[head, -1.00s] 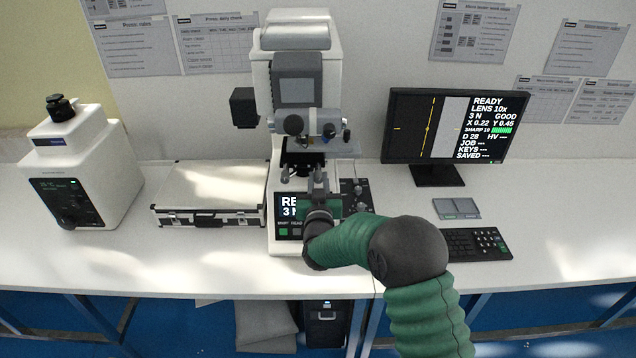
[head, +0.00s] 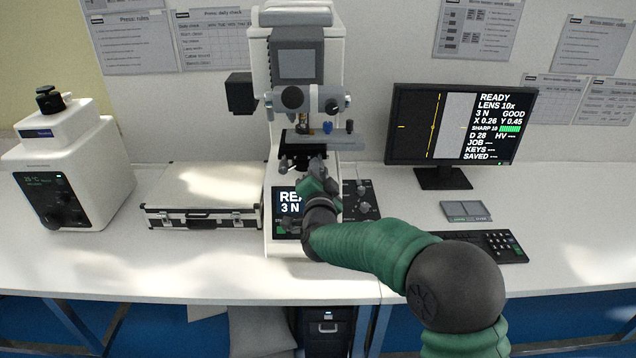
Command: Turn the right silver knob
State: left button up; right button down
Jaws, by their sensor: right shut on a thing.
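The hardness tester (head: 298,60) stands upright at the middle of the bench. Its stage (head: 345,142) sits above two small silver knobs. The left silver knob (head: 284,164) shows under the stage front. The right silver knob is hidden behind my right gripper (head: 314,168), which reaches up under the stage from the front and is shut on it. My green right arm comes in from the lower right. My left gripper is out of view.
The monitor (head: 459,125) reads X 0.26, Y 0.45. A dark control panel (head: 364,204) with knobs lies right of my wrist. A silver case (head: 205,192) and a white machine (head: 65,165) stand left; a keypad (head: 492,246) lies right.

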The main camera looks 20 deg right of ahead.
jog(key=m+b, duration=0.8)
jog(key=f+m+b, duration=0.1)
jog(key=m+b, duration=0.3)
jog(key=shift+d+b, duration=0.1)
jog(key=shift+b, duration=0.2)
jog(key=shift+s+m+b, duration=0.1)
jog(key=shift+m+b, duration=0.75)
jog(key=shift+m, duration=0.05)
jog(key=m+b, duration=0.3)
jog(key=m, duration=0.1)
jog(key=shift+r+m+b, duration=0.1)
jog(key=shift+m+b, duration=0.95)
jog(key=shift+m, duration=0.35)
jog(key=c, duration=1.5)
grip_release()
jog(key=shift+o, duration=1.3)
jog(key=shift+r, duration=0.2)
